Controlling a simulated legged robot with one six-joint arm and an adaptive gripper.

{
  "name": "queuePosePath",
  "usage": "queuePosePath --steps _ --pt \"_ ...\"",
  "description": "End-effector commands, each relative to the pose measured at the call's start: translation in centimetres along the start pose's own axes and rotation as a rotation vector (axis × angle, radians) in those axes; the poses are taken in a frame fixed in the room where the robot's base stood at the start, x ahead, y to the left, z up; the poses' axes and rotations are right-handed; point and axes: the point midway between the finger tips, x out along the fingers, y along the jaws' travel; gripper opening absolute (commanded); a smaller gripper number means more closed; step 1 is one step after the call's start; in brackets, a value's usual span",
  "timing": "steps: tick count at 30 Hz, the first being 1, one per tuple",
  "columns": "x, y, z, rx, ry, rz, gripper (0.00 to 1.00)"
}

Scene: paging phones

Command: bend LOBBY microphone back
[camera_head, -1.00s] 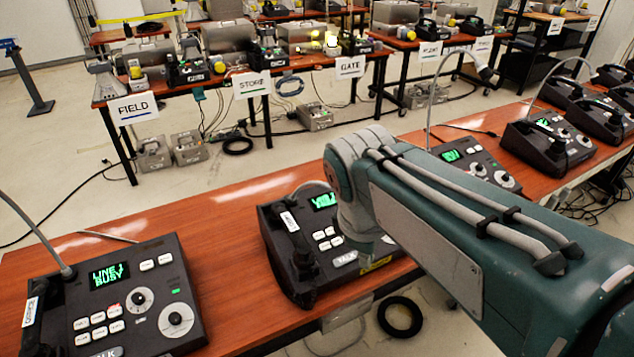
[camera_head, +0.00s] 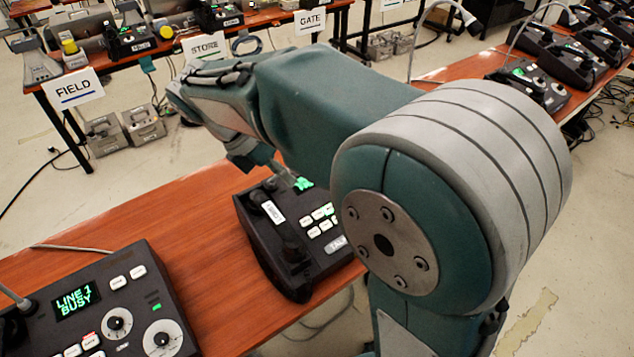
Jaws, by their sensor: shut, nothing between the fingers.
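A dark desk phone (camera_head: 318,262) with a handset, pale keys and a green display stands on the near wooden table, left of my arm's large joint. My arm reaches over the table, and my gripper (camera_head: 287,173) shows only as a small part at the phone's back edge, by the display. It is shut with nothing held. Whether it touches a microphone neck there is hidden. A second phone (camera_head: 135,285), its display reading LINE 1 BUSY, stands at lower left with its own gooseneck.
My arm covers much of the middle. Bare tabletop lies between the two near phones.

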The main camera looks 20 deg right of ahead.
Motion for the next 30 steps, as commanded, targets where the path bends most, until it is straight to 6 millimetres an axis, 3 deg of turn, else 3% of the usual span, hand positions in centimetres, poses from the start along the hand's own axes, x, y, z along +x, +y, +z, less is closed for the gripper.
queuePosePath --steps 7,23,30 --pt "1.1 0.1 -0.3 0.001 -0.002 -0.003 0.00" --pt "10.2 0.0 -0.2 0.002 0.000 -0.003 0.00" --pt "7.9 0.2 2.3 0.005 -0.001 0.002 0.00"
